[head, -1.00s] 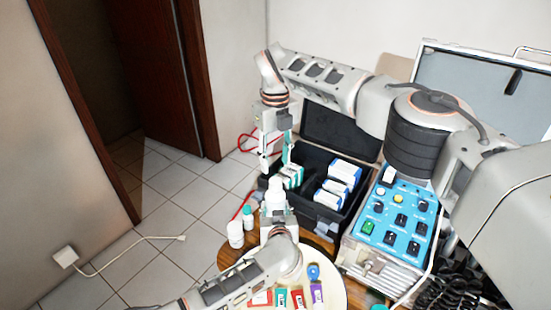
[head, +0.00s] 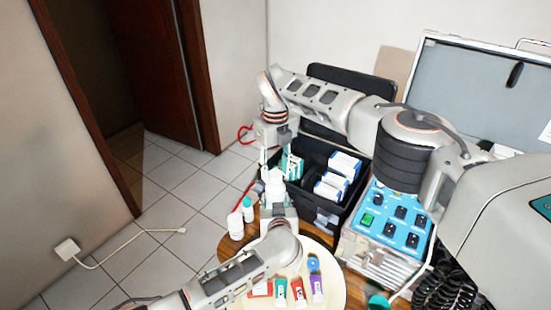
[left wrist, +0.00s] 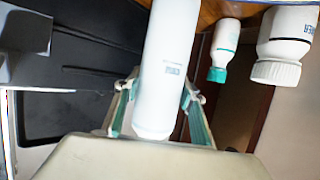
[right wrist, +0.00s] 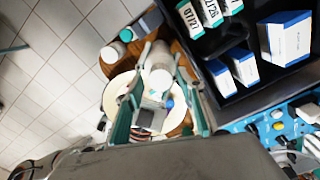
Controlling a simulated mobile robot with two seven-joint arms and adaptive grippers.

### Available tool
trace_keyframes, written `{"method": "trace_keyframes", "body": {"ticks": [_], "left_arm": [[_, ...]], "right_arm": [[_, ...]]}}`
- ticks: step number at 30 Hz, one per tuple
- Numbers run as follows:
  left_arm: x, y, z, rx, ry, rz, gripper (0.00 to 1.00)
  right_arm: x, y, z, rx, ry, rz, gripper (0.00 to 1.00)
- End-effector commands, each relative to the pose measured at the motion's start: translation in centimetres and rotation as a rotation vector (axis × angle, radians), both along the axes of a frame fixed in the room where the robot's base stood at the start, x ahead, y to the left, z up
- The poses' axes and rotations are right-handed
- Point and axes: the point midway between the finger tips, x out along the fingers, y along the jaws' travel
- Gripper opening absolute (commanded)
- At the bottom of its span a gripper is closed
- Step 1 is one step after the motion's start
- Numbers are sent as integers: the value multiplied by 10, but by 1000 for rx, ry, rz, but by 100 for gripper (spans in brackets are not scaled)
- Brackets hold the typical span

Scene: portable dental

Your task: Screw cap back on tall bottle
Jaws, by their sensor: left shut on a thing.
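The tall white bottle (head: 275,186) stands upright over the wooden table. My left gripper (head: 278,212) is shut around it; the left wrist view shows the white body (left wrist: 168,70) between teal-padded fingers. My right gripper (head: 277,168) points down from above, with its fingers spread on either side of the bottle's top. In the right wrist view the bottle (right wrist: 160,75) lies between the right fingers, with a narrow gap at the sides. I cannot make out a separate cap or whether it sits on the bottle.
A small teal-capped bottle (head: 247,208) and a white-capped bottle (head: 235,225) stand left of the tall one. A black case (head: 322,212) with boxes is behind right, beside a blue control panel (head: 398,222). A round white tray (head: 334,290) holds coloured tubes in front.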

Motion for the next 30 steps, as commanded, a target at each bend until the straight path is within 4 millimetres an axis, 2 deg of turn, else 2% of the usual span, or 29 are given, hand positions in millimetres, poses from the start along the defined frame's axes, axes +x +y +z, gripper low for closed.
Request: {"method": "trace_keyframes", "body": {"ticks": [6,14,15,19,20,29,30], "left_arm": [[0,0,-1,0,2,0,0],[0,0,-1,0,2,0,0],[0,0,-1,0,2,0,0],[0,0,-1,0,1,0,0],[0,0,-1,0,1,0,0],[0,0,-1,0,1,0,0],[0,0,-1,0,1,0,0]], "right_arm": [[0,0,-14,0,0,0,39],[0,0,-15,0,-1,0,39],[0,0,-15,0,-1,1,36],[0,0,-15,0,-1,1,2],[0,0,-15,0,-1,1,0],[0,0,-15,0,-1,-8,0],[0,0,-15,0,-1,-8,27]]}}
